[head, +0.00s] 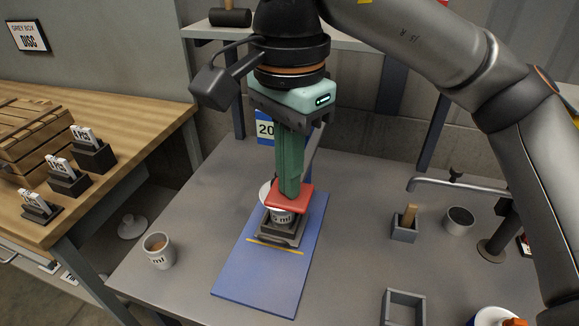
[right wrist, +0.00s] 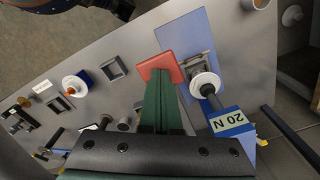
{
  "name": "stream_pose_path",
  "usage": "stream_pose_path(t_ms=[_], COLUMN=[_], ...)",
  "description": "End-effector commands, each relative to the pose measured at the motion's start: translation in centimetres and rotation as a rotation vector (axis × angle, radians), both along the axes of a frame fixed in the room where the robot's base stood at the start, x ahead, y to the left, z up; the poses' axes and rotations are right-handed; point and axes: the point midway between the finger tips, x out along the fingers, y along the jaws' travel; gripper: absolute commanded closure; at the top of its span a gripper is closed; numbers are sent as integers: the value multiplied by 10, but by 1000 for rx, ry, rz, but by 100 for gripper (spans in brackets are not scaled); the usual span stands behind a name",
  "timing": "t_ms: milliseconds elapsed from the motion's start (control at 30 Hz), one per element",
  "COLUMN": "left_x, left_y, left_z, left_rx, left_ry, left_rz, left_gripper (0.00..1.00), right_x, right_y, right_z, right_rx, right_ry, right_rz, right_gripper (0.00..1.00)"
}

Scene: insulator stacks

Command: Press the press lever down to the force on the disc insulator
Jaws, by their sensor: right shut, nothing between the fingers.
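My right gripper (head: 290,194) comes down from above with its green fingers shut and empty. The fingertips are at the flat red pad of the press lever (head: 297,203); whether they touch it I cannot tell. In the right wrist view the red pad (right wrist: 161,67) shows at the ends of the fingers (right wrist: 158,80). The dark press stands on a blue mat (head: 255,272). The white disc insulator (head: 264,192) is partly hidden behind the pad and fingers; it also shows in the right wrist view (right wrist: 205,85). My left gripper is not in view.
A blue "20 N" sign (right wrist: 232,124) stands behind the press. A white mug (head: 159,251) is left of the mat. A small grey box (head: 404,229), a round cup (head: 459,220) and an open tray (head: 404,308) are to the right. The mat's front is clear.

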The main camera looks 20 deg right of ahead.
Motion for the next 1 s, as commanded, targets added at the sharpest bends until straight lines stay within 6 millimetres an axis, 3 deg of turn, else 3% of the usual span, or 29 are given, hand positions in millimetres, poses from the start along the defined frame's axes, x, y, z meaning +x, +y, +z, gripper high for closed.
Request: stream_pose_path(t_ms=[1000], left_x=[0], left_y=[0], left_z=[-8], left_rx=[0], left_ry=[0], left_rz=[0], left_gripper=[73], right_x=[-2], right_y=[2], right_z=[-15], right_rx=[1], right_ry=[6], right_rz=[5], right_gripper=[100])
